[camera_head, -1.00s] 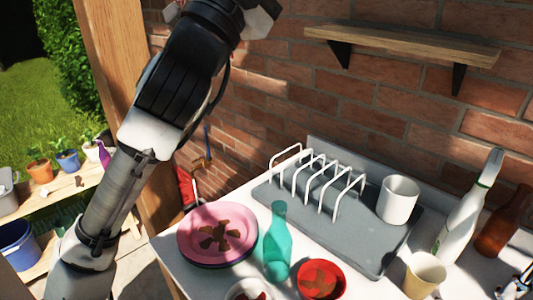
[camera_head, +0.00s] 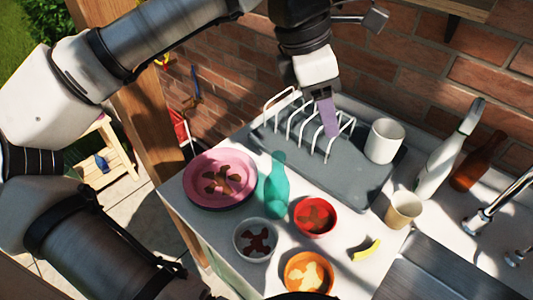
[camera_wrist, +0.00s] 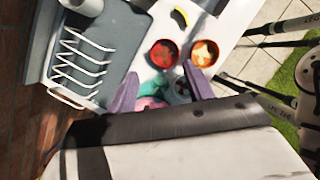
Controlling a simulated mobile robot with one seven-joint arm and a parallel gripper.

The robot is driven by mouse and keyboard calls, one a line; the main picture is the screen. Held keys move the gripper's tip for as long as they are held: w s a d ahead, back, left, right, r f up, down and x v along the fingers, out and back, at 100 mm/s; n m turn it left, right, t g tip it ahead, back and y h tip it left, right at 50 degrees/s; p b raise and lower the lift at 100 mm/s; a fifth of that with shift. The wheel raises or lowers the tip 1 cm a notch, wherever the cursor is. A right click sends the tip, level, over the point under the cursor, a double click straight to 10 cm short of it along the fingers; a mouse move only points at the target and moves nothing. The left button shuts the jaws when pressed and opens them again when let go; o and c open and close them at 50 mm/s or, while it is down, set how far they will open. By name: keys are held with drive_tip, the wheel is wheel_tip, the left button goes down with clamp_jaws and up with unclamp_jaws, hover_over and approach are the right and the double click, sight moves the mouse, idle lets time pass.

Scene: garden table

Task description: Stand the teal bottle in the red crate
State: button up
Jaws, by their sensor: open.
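The teal bottle (camera_head: 276,192) is translucent and stands upright on the table, between the pink plate and the red bowl. In the wrist view the teal bottle (camera_wrist: 153,91) is partly hidden behind the purple fingers. My gripper (camera_head: 328,118) is above the grey drainer with its dish rack, up and to the right of the bottle in the head view. In the wrist view my gripper (camera_wrist: 160,78) has its fingers apart, with nothing held. I see no clear red crate; a red thing (camera_head: 180,127) shows partly beside the wooden post, too little to identify.
Around the bottle are the pink plate (camera_head: 222,155), red bowl (camera_head: 330,229), white bowl (camera_head: 242,250) and orange bowl (camera_head: 324,281). The white wire rack (camera_head: 268,106), white mug (camera_head: 385,141), tan cup (camera_head: 403,210), spray bottle (camera_head: 440,165) and brown bottle (camera_head: 478,163) stand behind and right.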

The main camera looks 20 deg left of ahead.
sight(278, 156)
drive_tip(key=a+g+y, duration=0.1)
drive_tip(key=a+y, duration=0.3)
drive_tip(key=a, duration=0.2)
drive_tip(key=f+b, duration=0.1)
drive_tip(key=f, duration=0.2)
drive_tip(key=f+b, duration=0.2)
drive_tip(key=f, duration=0.1)
drive_tip(key=f+b, duration=0.2)
drive_tip(key=f, duration=0.1)
drive_tip(key=shift+s+a, duration=0.2)
drive_tip(key=shift+s, duration=0.05)
drive_tip(key=f+b, duration=0.1)
drive_tip(key=f, duration=0.1)
drive_tip(key=f+b, duration=0.2)
drive_tip(key=f, duration=0.1)
drive_tip(key=shift+w+a+f+b, duration=0.1)
drive_tip(key=shift+a+f+b, duration=0.1)
drive_tip(key=shift+f+b, duration=0.15)
drive_tip(key=shift+r, duration=0.1)
clamp_jaws()
